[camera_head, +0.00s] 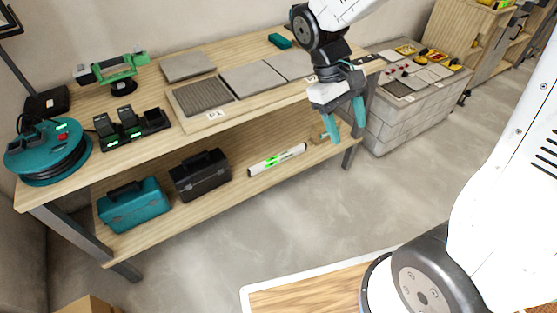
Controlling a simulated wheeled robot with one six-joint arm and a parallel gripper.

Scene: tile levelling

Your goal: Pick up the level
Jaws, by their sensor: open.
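The level (277,160) is a white bar with green marks. It lies on the lower shelf of the wooden workbench, to the right of the black toolbox. My gripper (346,130) has teal fingers and hangs at the right end of the workbench, to the right of the level and apart from it. Its fingers are spread and nothing shows between them.
The workbench top (146,89) overhangs the lower shelf (246,190). A black toolbox (200,176) and a teal toolbox (134,205) stand left of the level. A bench leg (351,154) stands near my gripper. Grey floor (270,235) in front is clear.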

